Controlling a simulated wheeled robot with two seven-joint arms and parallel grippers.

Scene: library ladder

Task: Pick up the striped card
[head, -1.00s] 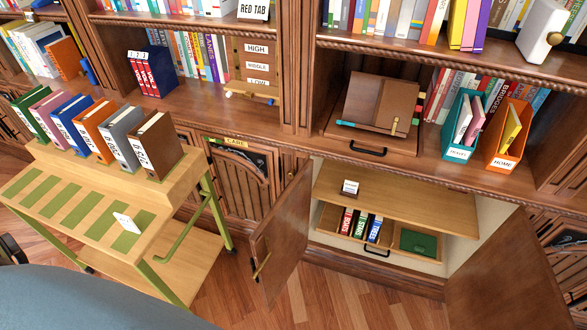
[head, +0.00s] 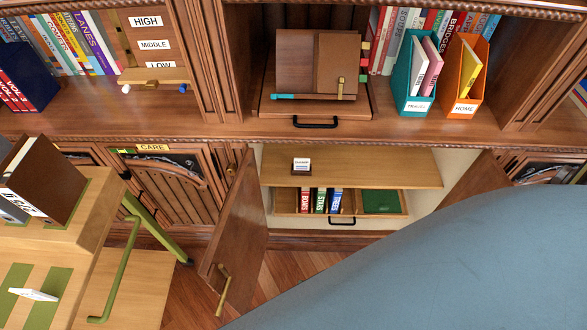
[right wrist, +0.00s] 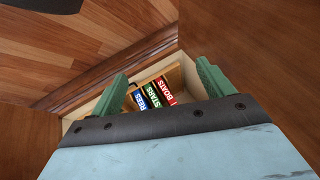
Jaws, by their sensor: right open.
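A small white card in a dark holder (head: 301,166) stands on the wooden shelf inside the open cupboard. Another white card (head: 33,294) lies tilted on the cart's green-slotted top at the lower left. My right gripper (right wrist: 165,84) shows in the right wrist view with its two green fingers wide apart and nothing between them. Beyond the fingers is the drawer with several books (right wrist: 157,94). My left gripper is not in view.
Open cupboard doors stand left (head: 238,240) and right (head: 474,180) of the drawer (head: 345,217), which holds books and a green item (head: 381,202). The wooden cart (head: 75,225) is at the left. My blue-grey body covers the lower right of the head view.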

